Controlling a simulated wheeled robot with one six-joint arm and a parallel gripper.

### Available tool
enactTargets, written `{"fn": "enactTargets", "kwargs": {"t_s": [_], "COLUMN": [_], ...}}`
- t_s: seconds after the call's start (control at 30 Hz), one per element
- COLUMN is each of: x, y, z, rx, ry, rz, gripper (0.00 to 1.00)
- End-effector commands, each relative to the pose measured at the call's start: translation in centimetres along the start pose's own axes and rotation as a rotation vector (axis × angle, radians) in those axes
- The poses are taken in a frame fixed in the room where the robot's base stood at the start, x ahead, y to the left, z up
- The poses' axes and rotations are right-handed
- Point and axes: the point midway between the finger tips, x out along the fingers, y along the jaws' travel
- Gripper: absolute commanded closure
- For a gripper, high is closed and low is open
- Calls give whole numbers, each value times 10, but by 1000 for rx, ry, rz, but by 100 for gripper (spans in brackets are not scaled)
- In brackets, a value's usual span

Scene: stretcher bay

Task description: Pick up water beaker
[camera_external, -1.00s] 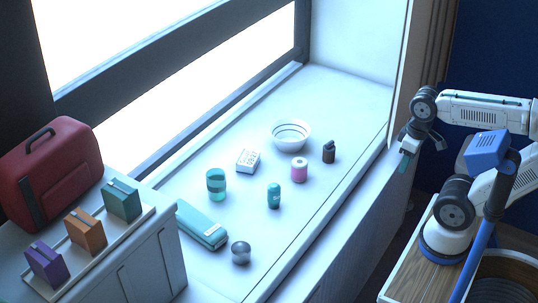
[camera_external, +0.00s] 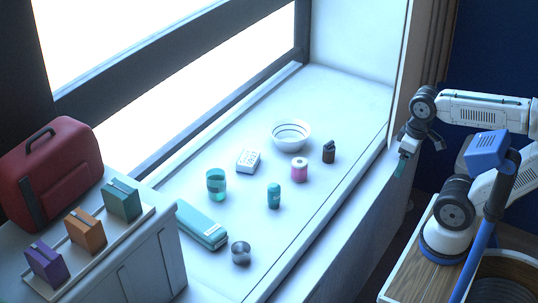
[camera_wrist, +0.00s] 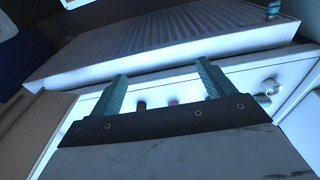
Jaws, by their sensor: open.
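The water beaker (camera_external: 216,186) appears to be the clear cup with teal liquid, standing upright on the white window ledge in the external view. My gripper (camera_external: 402,166) is at the right, beyond the ledge's right edge and well apart from the beaker. In the wrist view, my gripper (camera_wrist: 163,82) shows two teal fingers spread apart with nothing held between them. I cannot make out the beaker for certain in the wrist view.
On the ledge (camera_external: 345,95) stand a white bowl (camera_external: 291,134), pink-banded roll (camera_external: 299,170), dark bottle (camera_external: 329,151), teal bottle (camera_external: 274,196), white box (camera_external: 248,161), teal case (camera_external: 202,226) and metal cup (camera_external: 241,253). A cabinet with a red bag (camera_external: 52,170) stands left.

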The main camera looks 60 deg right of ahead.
Motion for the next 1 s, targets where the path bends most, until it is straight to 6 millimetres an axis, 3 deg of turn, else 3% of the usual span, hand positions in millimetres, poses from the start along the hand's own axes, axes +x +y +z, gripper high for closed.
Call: {"fn": "enactTargets", "kwargs": {"t_s": [0.07, 0.17, 0.5, 0.7, 0.83, 1.0], "x": [2, 9, 55, 98, 133, 172], "y": [-6, -22, -113, -160, -184, -202], "z": [-14, -51, -228, -311, -352, -382], "rx": [-16, -48, -103, -73, -44, -15], "ry": [22, 85, 443, 650, 776, 911], "rz": [-18, -62, -215, -211, -164, -73], "gripper": [19, 19, 19, 19, 19, 19]}}
